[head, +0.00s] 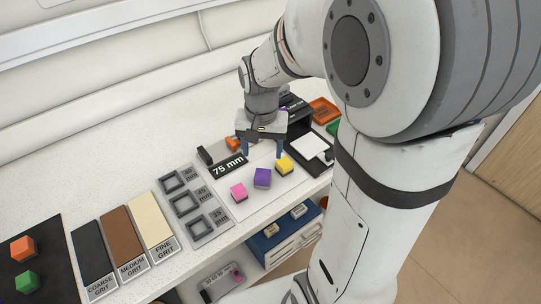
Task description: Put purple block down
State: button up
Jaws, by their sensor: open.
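A purple block (262,178) sits on a white board (241,208) on the bench, between a pink block (239,193) to its left and a yellow block (284,166) to its right. My gripper (262,151) is open, with its blue fingers pointing down just behind the purple and yellow blocks. I see nothing held between the fingers. Whether a fingertip touches any block is too small to tell.
A black "75 mm" label (229,166) and an orange piece (232,143) lie left of my gripper. A grey gauge plate (203,229) and grit strips (129,245) are further left. The back bench is clear.

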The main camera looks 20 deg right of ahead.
jog(key=s+r+n+t, duration=0.3)
jog(key=s+r, duration=0.4)
jog(key=s, duration=0.5)
jog(key=shift+s+n, duration=0.3)
jog(key=shift+n, duration=0.6)
jog(key=shift+d, duration=0.1)
